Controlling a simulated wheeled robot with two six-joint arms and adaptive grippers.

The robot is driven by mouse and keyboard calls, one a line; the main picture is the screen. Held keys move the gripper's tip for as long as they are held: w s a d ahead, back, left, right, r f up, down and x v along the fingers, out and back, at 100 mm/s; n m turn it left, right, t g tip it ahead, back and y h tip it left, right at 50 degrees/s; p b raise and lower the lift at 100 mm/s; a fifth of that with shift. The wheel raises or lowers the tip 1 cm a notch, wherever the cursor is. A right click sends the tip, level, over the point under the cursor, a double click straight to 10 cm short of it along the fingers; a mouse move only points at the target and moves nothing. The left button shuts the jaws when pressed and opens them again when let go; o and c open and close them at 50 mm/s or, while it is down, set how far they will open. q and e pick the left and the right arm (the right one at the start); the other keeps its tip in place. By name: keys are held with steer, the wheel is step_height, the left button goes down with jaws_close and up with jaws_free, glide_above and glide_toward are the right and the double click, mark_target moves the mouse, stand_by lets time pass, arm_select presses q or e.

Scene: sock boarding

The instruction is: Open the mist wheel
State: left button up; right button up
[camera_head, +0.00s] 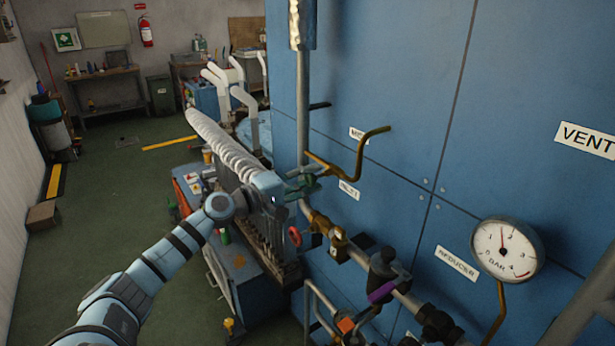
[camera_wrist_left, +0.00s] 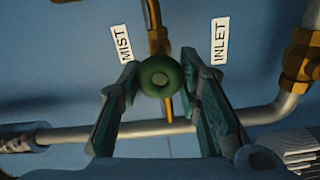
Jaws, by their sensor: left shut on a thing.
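The mist wheel is a small round green handwheel (camera_wrist_left: 160,76) in the left wrist view, between the MIST label (camera_wrist_left: 121,45) and the INLET label (camera_wrist_left: 220,40). My left gripper (camera_wrist_left: 160,88) is shut on it, one finger on each side. In the head view my left gripper (camera_head: 303,184) reaches the pipework on the blue panel, and the wheel is mostly hidden by the fingers there. My right gripper does not show.
Brass pipes (camera_head: 361,152) stand out from the blue panel (camera_head: 395,75) close to the left gripper. A red handwheel (camera_head: 295,236) sits just below. A pressure gauge (camera_head: 507,249) and a REDUCER label (camera_head: 457,262) are at the right. Open floor (camera_head: 100,185) lies at the left.

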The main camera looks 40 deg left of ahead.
arm_select(q)
steer(key=shift+n, duration=0.8)
steer(key=o, duration=0.9)
steer(key=shift+o, duration=1.2)
steer(key=shift+w, duration=0.1)
steer(key=shift+w+d, duration=0.1)
